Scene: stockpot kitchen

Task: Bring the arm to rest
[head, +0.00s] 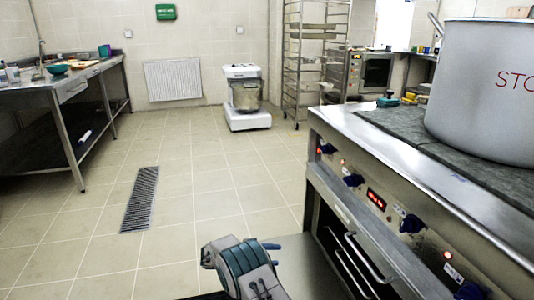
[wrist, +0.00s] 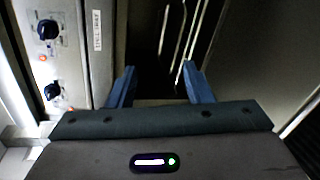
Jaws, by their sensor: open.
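My gripper (head: 276,256) is at the bottom centre of the head view, low in front of the stove's oven. In the wrist view its two blue fingers (wrist: 158,75) stand apart with nothing between them. The fingers point toward the dark oven opening, where thin metal rails (wrist: 175,40) show. I cannot tell how far the fingertips are from the oven.
The stove (head: 400,190) with blue knobs fills the right side, a large stockpot (head: 480,90) on top. A flat steel panel (head: 308,265) lies low beside my gripper. A mixer (head: 246,97), rack (head: 315,60) and left table (head: 75,85) stand farther off. Tiled floor (head: 200,190) is open.

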